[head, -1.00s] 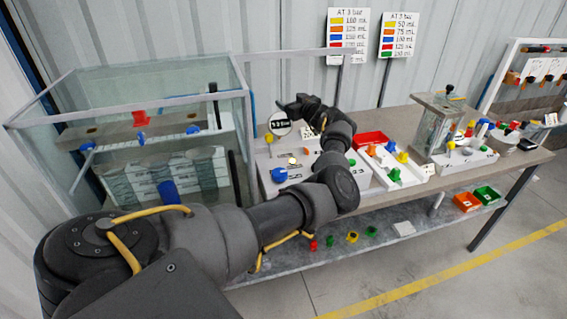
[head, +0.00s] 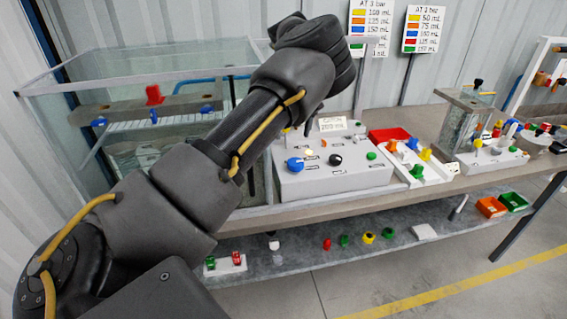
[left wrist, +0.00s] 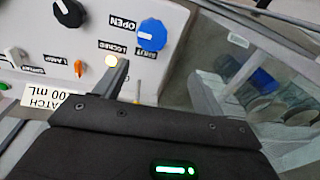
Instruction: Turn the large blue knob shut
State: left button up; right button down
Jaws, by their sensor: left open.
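The large blue knob (head: 295,164) sits on the front left of the pale control box (head: 350,180). In the left wrist view the knob (left wrist: 152,33) is at the top, with OPEN and SHUT labels beside it. A small pale mark shows on it; I cannot tell its exact setting. My left gripper (left wrist: 118,76) is open and empty, over the box near a lit lamp (left wrist: 111,60) and apart from the knob. My right gripper is not in view.
A black knob (head: 335,160) and a green button (head: 371,155) are on the same box. A glass tank (head: 150,60) stands to the left. A white tray with coloured parts (head: 424,172) is to the right. Several small parts lie on the lower shelf (head: 300,255).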

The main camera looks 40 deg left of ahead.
aim_at(296, 162)
pick_arm(q)
jog(key=shift+m+t+h, duration=0.3)
jog(key=shift+m+h, duration=0.1)
jog(key=shift+h, duration=0.1)
jog(key=f, duration=0.3)
jog(key=d+f, duration=0.1)
jog(key=f, duration=0.5)
jog(key=shift+d+f, duration=0.3)
jog(key=shift+f, duration=0.05)
jog(key=shift+c, duration=0.4)
jog(key=c, duration=0.9)
jog(key=shift+p, duration=0.3)
